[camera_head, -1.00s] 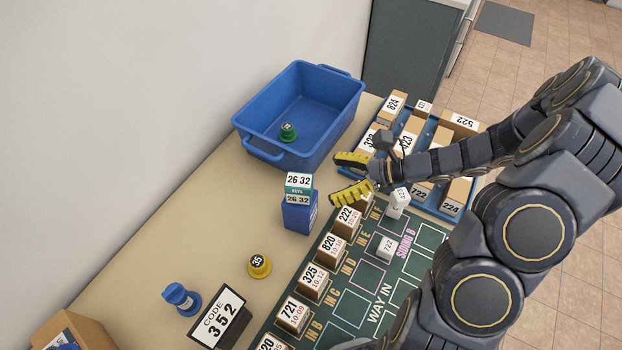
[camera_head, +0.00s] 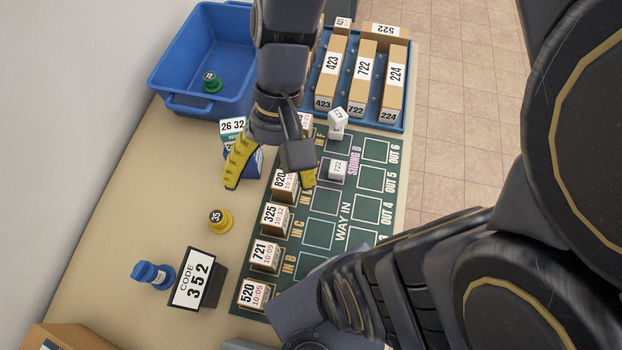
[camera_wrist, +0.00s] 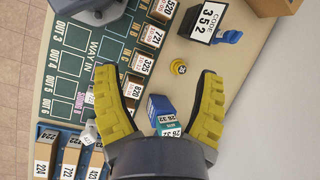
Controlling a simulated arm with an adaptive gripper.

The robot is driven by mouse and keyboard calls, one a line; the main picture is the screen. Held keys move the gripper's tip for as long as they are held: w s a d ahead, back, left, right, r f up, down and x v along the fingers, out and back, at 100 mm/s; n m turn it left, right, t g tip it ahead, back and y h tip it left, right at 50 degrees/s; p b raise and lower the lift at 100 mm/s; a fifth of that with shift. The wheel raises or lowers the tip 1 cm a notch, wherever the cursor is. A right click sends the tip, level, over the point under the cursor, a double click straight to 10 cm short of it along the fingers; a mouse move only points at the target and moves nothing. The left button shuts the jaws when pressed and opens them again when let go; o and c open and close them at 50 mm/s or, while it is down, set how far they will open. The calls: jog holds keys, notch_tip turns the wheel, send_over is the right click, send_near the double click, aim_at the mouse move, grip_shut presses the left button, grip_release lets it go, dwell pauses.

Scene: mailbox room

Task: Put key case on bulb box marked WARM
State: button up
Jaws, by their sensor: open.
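The teal and white key case (camera_head: 232,126), marked 26 32 and KEYS in the earlier view, sits on a blue box (camera_head: 254,168) on the table's left part. My gripper (camera_head: 270,178) is open and points down over them, hiding part of both. In the wrist view the blue box (camera_wrist: 160,105) and key case (camera_wrist: 168,129) show between the fingers of my gripper (camera_wrist: 158,76), near the palm. I see no contact. I can read no WARM mark on any box, so I cannot tell whether the blue box bears it.
A blue bin (camera_head: 208,60) with a green piece (camera_head: 211,83) stands at the back left. A green board (camera_head: 320,232) holds numbered blocks; a blue tray (camera_head: 385,120) holds long boxes. A yellow piece (camera_head: 220,221), a CODE 352 sign (camera_head: 194,282) and a blue piece (camera_head: 150,274) stand in front.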

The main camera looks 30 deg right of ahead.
jog(key=s+d+r+n+t+h, duration=0.1)
jog(key=s+d+r+n+h, duration=0.1)
jog(key=s+n+h, duration=0.2)
jog(key=shift+s+d+r+n+t, duration=0.15)
jog(key=shift+s+d+n+t, duration=0.2)
jog(key=shift+s+n, duration=0.2)
